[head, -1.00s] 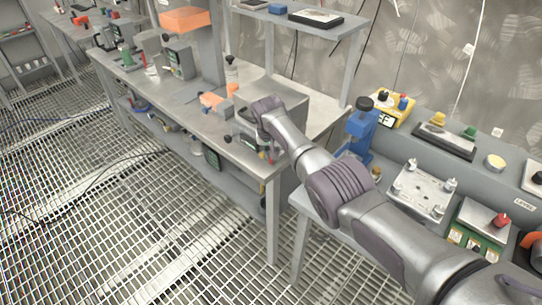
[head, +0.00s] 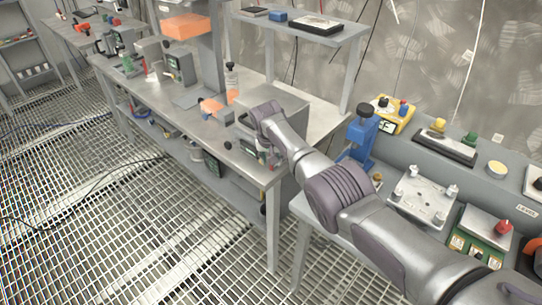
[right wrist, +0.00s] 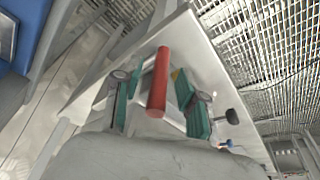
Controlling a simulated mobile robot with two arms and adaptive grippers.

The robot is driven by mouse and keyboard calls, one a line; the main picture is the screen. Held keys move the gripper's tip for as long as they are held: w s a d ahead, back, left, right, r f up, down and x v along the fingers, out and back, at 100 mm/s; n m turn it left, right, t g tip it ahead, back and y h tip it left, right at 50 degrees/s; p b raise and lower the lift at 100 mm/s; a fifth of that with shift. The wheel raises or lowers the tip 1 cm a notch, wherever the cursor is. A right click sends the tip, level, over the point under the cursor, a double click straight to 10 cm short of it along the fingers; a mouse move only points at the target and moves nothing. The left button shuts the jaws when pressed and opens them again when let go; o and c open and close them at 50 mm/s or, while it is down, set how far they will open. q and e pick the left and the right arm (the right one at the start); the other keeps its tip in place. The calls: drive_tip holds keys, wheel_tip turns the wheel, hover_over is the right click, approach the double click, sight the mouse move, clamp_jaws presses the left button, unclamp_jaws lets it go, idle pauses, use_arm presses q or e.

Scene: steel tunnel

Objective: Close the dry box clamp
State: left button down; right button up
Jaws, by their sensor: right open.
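The dry box appears to be the grey metal box (head: 285,100) on the middle bench, partly hidden behind my right arm. In the right wrist view, the red clamp handle (right wrist: 159,80) stands out between the two green fingers of my right gripper (right wrist: 155,98). The gripper is open around the handle, with a gap visible on both sides. In the head view the gripper is low at the front of the box, mostly hidden by my wrist. The clamp's latch end cannot be made out. My left gripper is not in view.
The steel bench (head: 205,125) holds an orange-and-grey tool (head: 213,107) and a bottle (head: 232,82) left of the box. A blue press (head: 362,138) and a metal fixture plate (head: 424,198) stand to the right. The grated floor (head: 110,225) at left is largely open.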

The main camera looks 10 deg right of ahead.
drive_tip(key=v, duration=1.2)
drive_tip(key=shift+a+f, duration=0.1)
